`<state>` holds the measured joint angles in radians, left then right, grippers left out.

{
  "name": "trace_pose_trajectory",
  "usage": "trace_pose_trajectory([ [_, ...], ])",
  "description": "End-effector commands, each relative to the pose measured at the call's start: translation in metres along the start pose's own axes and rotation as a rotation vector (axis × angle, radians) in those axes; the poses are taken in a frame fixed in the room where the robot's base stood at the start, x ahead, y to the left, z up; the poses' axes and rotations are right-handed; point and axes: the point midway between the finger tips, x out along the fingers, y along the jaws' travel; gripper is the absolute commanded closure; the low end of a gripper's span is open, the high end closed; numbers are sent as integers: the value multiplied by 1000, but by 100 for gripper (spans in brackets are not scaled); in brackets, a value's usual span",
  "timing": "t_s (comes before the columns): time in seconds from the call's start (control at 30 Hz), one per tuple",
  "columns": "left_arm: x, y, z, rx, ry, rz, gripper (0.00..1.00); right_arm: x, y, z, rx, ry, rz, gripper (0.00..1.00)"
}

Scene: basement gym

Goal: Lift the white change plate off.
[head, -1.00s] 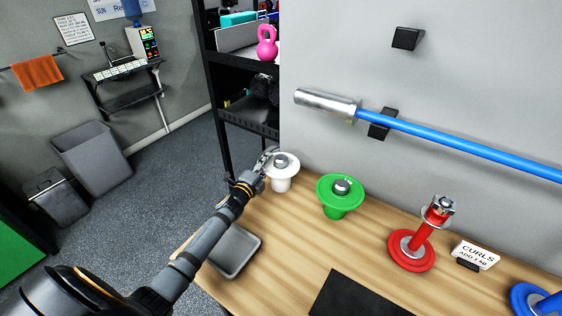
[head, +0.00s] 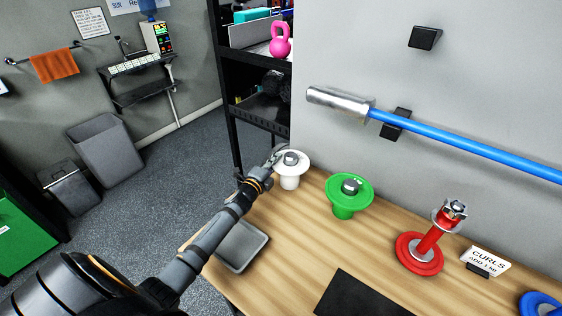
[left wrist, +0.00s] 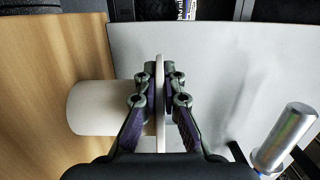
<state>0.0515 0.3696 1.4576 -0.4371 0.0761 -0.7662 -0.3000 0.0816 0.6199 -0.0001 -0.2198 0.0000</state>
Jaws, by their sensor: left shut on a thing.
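The white change plate (head: 302,161) lies flat on top of a short white cylinder (head: 289,183), at the far left end of the wooden bench. A grey metal peg end (head: 291,156) shows at its middle. My left gripper (head: 274,157) reaches its left rim. In the left wrist view, the fingers (left wrist: 160,95) are shut on the plate's rim, which shows edge-on as a thin white strip (left wrist: 160,70). The white cylinder (left wrist: 95,108) runs from the plate to the wood. I cannot tell whether there is a gap between plate and cylinder. My right gripper is out of view.
A green plate on a stand (head: 343,208) is close on the right, then a red one (head: 417,262). A grey tray (head: 240,247) lies near my left arm. A blue bar (head: 460,147) hangs on the wall. A black shelf (head: 262,110) stands behind the gripper.

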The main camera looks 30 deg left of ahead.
Motion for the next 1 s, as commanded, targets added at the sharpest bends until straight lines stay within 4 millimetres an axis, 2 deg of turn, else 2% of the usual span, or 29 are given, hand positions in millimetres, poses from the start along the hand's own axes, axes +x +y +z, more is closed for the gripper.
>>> trace_pose_trajectory([
  [0.23,0,-42,-1,0,2,-5,100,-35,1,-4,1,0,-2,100],
  [0.33,-12,-59,-14,-2,4,-5,100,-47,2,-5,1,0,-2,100],
  [0.53,-38,-106,-41,-5,3,-4,100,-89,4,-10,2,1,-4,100],
  [0.57,-44,-102,-48,-7,3,-2,100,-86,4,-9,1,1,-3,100],
  [0.8,-81,-125,-87,-7,0,-3,100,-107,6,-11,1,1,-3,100],
  [1.0,-94,-131,-101,-3,1,-5,100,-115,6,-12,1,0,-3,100],
])
